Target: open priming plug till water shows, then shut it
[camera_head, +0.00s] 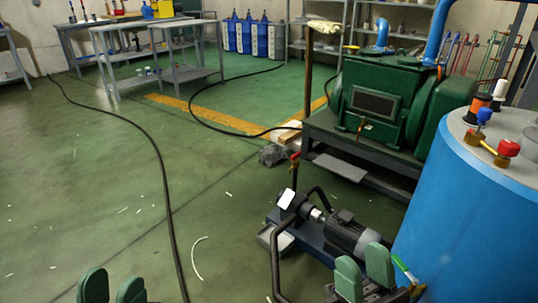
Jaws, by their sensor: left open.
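A pump (293,203) with a grey motor (352,236) sits on a low dark base on the floor. A small red-tipped fitting (295,157) stands up above the pump; I cannot tell whether it is the priming plug. No water shows at the pump. My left gripper (112,290) is open and empty at the bottom left, over bare floor and well left of the pump. My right gripper (364,275) is open in front of the motor, its green fingers apart with nothing seen between them. A green-and-white handle (404,268) is just right of it.
A large blue tank (470,215) with coloured valves on top fills the right side. A green machine (385,100) stands on a metal frame behind the pump. A black hose (165,190) crosses the floor. The floor at left is mostly clear. Tables (187,73) stand at the back.

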